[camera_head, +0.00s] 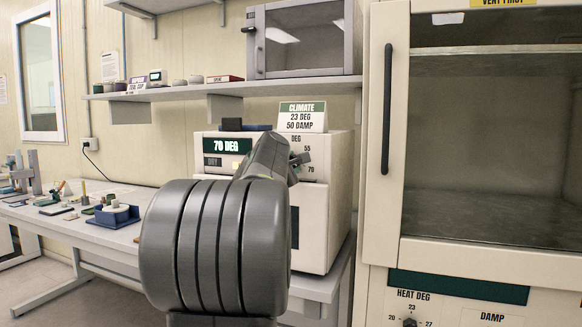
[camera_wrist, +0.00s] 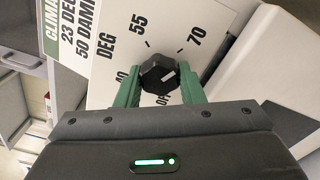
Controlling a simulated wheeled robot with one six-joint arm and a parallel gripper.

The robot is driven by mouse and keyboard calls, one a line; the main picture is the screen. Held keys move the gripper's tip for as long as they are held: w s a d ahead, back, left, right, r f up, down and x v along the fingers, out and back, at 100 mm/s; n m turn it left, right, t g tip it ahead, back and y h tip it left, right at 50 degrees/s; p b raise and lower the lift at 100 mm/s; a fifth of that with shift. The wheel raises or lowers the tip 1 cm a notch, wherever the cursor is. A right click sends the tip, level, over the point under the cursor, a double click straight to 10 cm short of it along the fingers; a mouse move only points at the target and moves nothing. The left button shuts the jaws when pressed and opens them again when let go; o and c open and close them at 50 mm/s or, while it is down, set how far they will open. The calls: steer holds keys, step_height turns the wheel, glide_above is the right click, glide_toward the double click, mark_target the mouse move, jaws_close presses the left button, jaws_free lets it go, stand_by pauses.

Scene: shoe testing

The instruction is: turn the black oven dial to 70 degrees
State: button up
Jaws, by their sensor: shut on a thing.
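The black oven dial (camera_wrist: 158,73) sits on the white panel in the wrist view, with DEG marks 40, 55, 70 and OFF around it. A short pale line on its face appears to slant up and right, roughly toward the 70 mark. My gripper (camera_wrist: 159,88) has its green fingers on either side of the dial, shut on it. In the head view the cream oven (camera_head: 314,227) stands on the bench, and its display (camera_head: 226,146) reads 70 DEG. My arm hides much of its front and most of the dial there.
A CLIMATE sign (camera_head: 302,117) reading 23 DEG, 50 DAMP stands on top of the oven. A shelf (camera_head: 190,92) runs above. A tall cabinet (camera_head: 376,230) with a glass door stands close on the right. Small items and a blue tray (camera_head: 112,217) lie on the bench at left.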

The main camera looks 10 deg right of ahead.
steer(key=shift+f, duration=0.15)
stand_by(0.3)
steer(key=o, duration=1)
steer(key=shift+s+a, duration=0.1)
steer(key=b+v, duration=0.1)
steer(key=v, duration=1.2)
steer(key=shift+s+a+b, duration=0.2)
steer(key=shift+b, duration=0.15)
steer(key=shift+w+d, duration=0.1)
steer(key=p+x, duration=0.1)
steer(key=x, duration=1.2)
steer(key=shift+w+d+p, duration=0.2)
steer(key=shift+w+p, duration=0.05)
steer(key=shift+p, duration=0.1)
